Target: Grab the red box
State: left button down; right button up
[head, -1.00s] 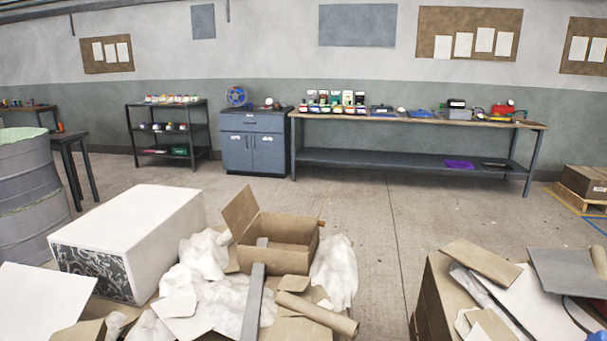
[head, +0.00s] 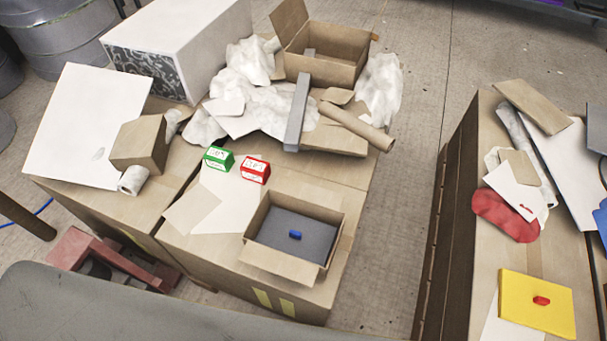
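The small red box (head: 255,170) with a white label sits on the cardboard-covered surface in the middle of the head view. It stands just right of a similar green box (head: 219,159), with a small gap between them. Nothing covers the red box. Neither of my grippers shows in the head view.
An open carton (head: 293,238) with a dark pad and a small blue piece lies just in front of the red box. A grey bar (head: 297,112), white crumpled material (head: 250,105) and a cardboard tube (head: 357,126) lie behind. A floor gap separates the right stack, holding a yellow block (head: 537,303).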

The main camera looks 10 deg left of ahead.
aim_at(254, 169)
jog(key=k+j+u, duration=0.1)
jog(key=u, duration=0.3)
jog(key=k+j+u, duration=0.1)
jog(key=j+u, duration=0.45)
jog(key=u, duration=0.3)
jog(key=k, duration=0.05)
